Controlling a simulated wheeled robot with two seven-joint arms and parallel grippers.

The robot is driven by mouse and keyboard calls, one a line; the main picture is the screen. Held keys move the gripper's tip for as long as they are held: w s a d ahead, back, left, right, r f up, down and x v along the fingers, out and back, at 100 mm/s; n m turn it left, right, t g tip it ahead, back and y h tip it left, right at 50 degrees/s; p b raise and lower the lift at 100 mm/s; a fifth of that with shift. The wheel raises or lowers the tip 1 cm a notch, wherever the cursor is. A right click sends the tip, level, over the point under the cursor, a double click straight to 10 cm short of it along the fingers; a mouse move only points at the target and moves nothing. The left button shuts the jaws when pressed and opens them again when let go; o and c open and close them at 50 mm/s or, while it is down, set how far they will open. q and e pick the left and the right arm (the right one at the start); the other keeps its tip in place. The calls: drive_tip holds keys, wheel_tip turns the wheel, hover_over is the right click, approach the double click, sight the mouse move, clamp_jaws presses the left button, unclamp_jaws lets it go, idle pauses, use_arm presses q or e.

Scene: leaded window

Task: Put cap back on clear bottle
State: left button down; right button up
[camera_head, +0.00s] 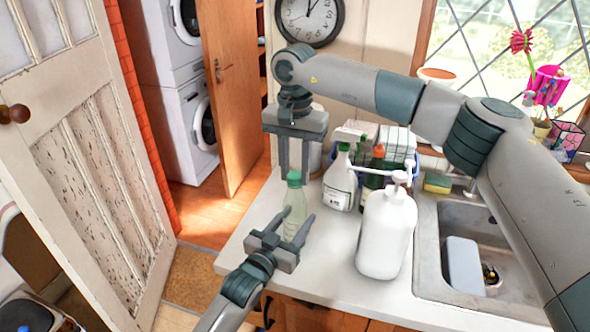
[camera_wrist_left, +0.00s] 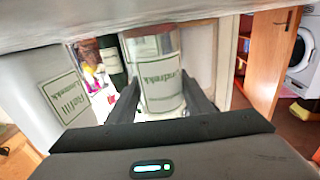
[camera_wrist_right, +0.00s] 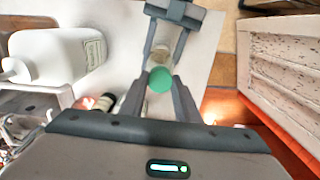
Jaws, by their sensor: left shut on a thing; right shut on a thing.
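The clear bottle (camera_head: 295,202) with a pale label stands upright near the counter's left edge. My left gripper (camera_head: 298,213) is shut around its body; the left wrist view shows the bottle (camera_wrist_left: 160,75) between the fingers. The green cap (camera_head: 294,178) is at the bottle's top, between the fingertips of my right gripper (camera_head: 294,174), which points straight down. In the right wrist view the cap (camera_wrist_right: 160,79) is in line with the bottle below it. I cannot tell whether the cap touches or sits fully on the neck.
A white pump bottle (camera_head: 385,235) stands to the right. A white bottle with a green top (camera_head: 340,185) and a dark bottle with an orange top (camera_head: 375,172) stand behind. A sink (camera_head: 440,215) is further right. The counter in front of the pump bottle is clear.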

drive_tip(key=m, duration=0.3)
drive_tip(key=shift+m, duration=0.4)
drive_tip(key=m, duration=1.1)
drive_tip(key=shift+m, duration=0.3)
drive_tip(key=m, duration=1.1)
drive_tip(key=shift+m, duration=0.4)
drive_tip(key=m, duration=0.3)
drive_tip(key=shift+f, duration=0.1)
drive_tip(key=o, duration=1.2)
drive_tip(key=shift+o, duration=0.2)
